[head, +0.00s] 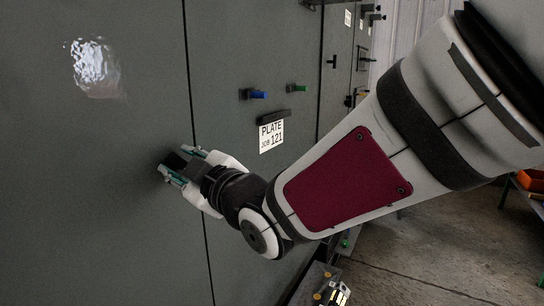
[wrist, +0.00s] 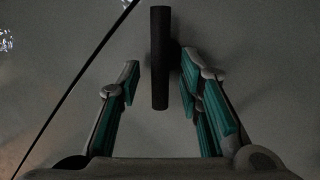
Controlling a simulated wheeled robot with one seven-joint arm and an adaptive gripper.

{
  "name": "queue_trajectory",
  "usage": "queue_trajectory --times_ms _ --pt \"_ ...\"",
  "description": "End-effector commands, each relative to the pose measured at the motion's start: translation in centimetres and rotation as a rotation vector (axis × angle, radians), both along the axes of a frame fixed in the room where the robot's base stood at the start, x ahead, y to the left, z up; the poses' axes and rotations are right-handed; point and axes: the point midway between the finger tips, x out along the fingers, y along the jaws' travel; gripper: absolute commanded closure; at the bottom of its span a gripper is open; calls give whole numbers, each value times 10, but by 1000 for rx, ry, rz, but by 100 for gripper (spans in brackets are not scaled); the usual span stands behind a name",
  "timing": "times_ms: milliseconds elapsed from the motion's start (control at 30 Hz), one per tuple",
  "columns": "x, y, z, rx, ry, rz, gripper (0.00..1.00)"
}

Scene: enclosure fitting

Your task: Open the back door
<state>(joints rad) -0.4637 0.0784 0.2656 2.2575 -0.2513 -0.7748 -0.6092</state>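A tall grey enclosure (head: 110,200) fills the left of the head view, with a dark seam between two of its panels. I cannot tell which panel is the back door. A short black bar handle (wrist: 160,95) stands out from the grey surface in the wrist view, beside a slanting seam. In the head view it is mostly hidden by my gripper (head: 180,166), near the seam. My gripper (wrist: 160,64) is open, with its teal-padded fingers on either side of the bar and visible gaps on both sides.
A blue knob (head: 256,94), a green knob (head: 298,88) and a label reading "PLATE JOB 121" (head: 271,136) are on the panel right of the seam. More handles line the panels farther back. Concrete floor (head: 430,250) is open at lower right, with an orange bin (head: 531,181) at the edge.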

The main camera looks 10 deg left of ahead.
Motion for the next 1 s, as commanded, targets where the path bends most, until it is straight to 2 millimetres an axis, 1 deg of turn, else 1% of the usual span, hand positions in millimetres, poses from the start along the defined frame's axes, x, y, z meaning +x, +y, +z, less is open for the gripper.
queue_trajectory --times_ms 133,400,467,500,533,567,1000 --pt "4 5 0 1 1 0 67" --pt "4 6 0 1 1 0 67" --pt "4 6 0 1 1 0 81" --pt "4 6 0 1 1 0 90" --pt "4 6 0 1 1 0 96" --pt "4 6 0 1 1 0 100" --pt "6 5 0 -6 -32 -3 100"
